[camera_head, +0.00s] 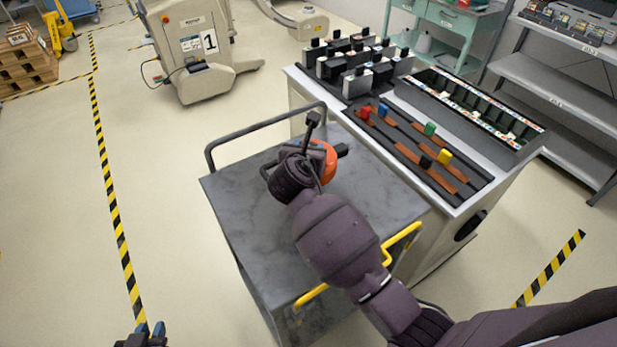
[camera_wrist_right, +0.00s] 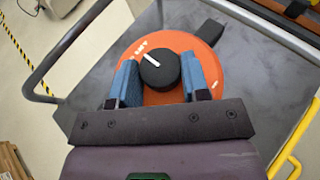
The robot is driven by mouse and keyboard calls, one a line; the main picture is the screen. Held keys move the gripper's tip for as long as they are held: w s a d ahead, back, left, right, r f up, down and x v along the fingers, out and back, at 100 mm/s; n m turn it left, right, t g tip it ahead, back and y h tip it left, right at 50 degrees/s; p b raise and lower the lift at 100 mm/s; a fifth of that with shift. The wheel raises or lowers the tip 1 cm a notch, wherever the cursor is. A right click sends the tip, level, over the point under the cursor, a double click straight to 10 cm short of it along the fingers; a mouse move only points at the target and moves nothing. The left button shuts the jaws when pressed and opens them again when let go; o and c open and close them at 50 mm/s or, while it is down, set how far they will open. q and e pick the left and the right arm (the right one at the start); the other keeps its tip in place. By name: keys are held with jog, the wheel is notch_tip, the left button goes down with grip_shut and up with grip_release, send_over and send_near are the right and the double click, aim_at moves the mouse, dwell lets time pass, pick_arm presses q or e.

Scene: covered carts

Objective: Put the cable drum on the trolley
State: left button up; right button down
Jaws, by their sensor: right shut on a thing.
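The orange cable drum (camera_head: 329,161) is over the grey top of the trolley (camera_head: 240,205), near its rear rail, partly hidden behind my right arm. In the right wrist view the drum (camera_wrist_right: 208,58) shows its round orange face with a black hub. My right gripper (camera_wrist_right: 160,64) is shut on the drum, with its blue fingers on either side of the hub. I cannot tell whether the drum's underside touches the trolley top. My left gripper (camera_head: 150,330) is empty at the bottom left edge of the head view, its blue fingertips apart, away from the trolley.
A cart (camera_head: 472,201) with coloured-knob strips and a long compartment tray (camera_head: 472,104) stands right of the trolley. The trolley has a dark rail (camera_head: 262,123) behind and a yellow handle (camera_head: 402,237) in front.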

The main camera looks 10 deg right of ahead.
jog(key=shift+f+b, duration=0.65)
jog(key=shift+f, duration=3.75)
jog(key=shift+f, duration=0.1)
jog(key=c, duration=0.6)
grip_release()
jog(key=shift+f, duration=0.1)
jog(key=shift+s+r, duration=0.15)
jog(key=shift+r, duration=0.05)
jog(key=p+v, duration=0.1)
jog(key=v, duration=1)
jog(key=shift+s, duration=0.3)
jog(key=shift+a+r, duration=0.1)
jog(key=shift+a, duration=0.05)
